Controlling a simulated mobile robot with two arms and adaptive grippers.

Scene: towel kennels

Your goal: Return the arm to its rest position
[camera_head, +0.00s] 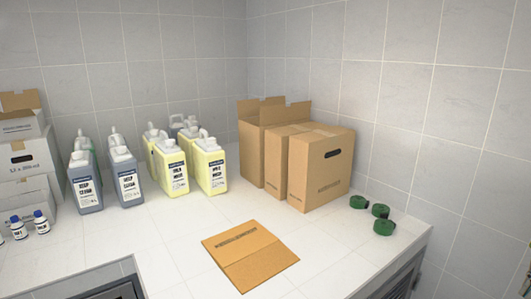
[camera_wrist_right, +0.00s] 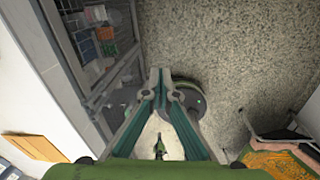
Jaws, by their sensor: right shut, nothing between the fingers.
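My right gripper (camera_wrist_right: 160,78) shows in the right wrist view, with its two fingertips together and nothing held between them. It hangs over the speckled floor, beside the front of the counter.
A white counter (camera_head: 190,240) holds a flat cardboard piece (camera_head: 250,258), cardboard boxes (camera_head: 320,172), yellow jugs (camera_head: 211,168), grey-blue jugs (camera_head: 85,187) and green rolls (camera_head: 383,227).

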